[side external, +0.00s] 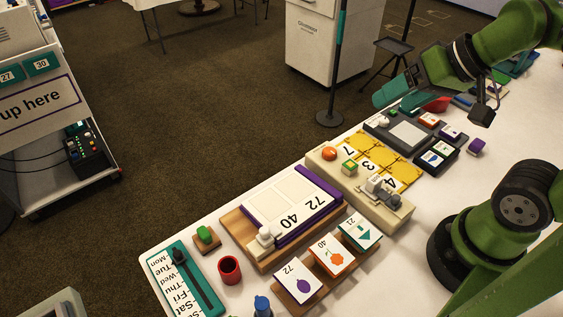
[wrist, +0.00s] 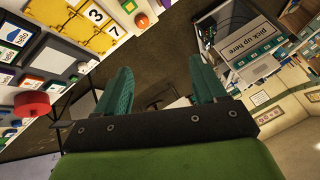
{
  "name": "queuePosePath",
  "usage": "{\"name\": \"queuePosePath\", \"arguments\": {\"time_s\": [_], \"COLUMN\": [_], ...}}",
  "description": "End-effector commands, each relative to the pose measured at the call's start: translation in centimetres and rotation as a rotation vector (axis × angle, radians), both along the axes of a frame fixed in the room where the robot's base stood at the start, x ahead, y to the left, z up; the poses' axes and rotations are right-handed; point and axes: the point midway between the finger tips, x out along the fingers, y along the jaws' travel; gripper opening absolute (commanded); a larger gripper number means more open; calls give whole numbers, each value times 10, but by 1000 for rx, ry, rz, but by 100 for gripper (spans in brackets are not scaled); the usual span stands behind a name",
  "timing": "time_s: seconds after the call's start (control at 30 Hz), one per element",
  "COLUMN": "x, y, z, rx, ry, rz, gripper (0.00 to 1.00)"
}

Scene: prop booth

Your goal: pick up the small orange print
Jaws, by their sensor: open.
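A small print with an orange face (side external: 429,120) lies at the far end of the white table in the side external view, beside a dark grey tray. A larger card with an orange flower and the number 40 (side external: 333,254) leans in a wooden rack nearer the camera. My gripper (side external: 385,96) is up at the table's far edge, left of the small print in the picture, with teal fingers apart. In the wrist view my gripper (wrist: 158,68) is open and empty, facing the floor and room.
A dark post (side external: 335,70) stands beyond the table.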

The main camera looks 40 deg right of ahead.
Motion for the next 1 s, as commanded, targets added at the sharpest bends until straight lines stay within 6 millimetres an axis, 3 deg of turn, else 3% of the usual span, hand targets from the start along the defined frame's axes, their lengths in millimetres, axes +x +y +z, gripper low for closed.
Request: {"name": "queuePosePath", "arguments": {"time_s": [0.23, 0.33, 0.47, 0.57, 0.7, 0.8, 0.9, 1.0], "x": [0, -1, 1, -5, -27, -44, -54, -54], "y": [1, 11, 51, 96, 152, 180, 193, 190], "z": [0, -4, -14, -22, -33, -37, -36, -29], "rx": [0, -1, -31, -75, -165, -233, -284, -286], "ry": [0, 18, 94, 211, 385, 483, 548, 576], "rz": [2, 46, 212, 361, 483, 498, 448, 361], "gripper": [70, 70, 70, 70, 70, 70, 70, 70]}}
